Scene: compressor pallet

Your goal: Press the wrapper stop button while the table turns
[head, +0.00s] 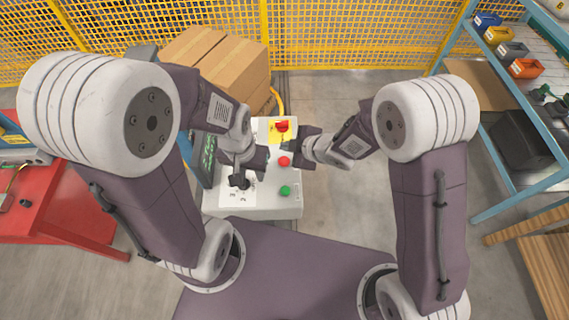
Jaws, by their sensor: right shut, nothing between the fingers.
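The grey control box (265,209) stands in front of me. On it are a red button (284,161), a green button (285,190) below it, and a larger red mushroom button (282,126) on a yellow plate at the far end. A black selector knob (240,183) sits at the left on a white plate. My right gripper (289,147) is shut and empty, over the panel between the two red buttons. My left gripper (241,172) is over the selector knob; whether its fingers touch the knob is unclear. The turning table cannot be made out.
Stacked cardboard boxes (222,62) stand behind the control box, before a yellow mesh fence (340,35). A red bench (50,205) is at left. A blue shelf rack (500,110) with coloured bins is at right. Floor between the box and rack is clear.

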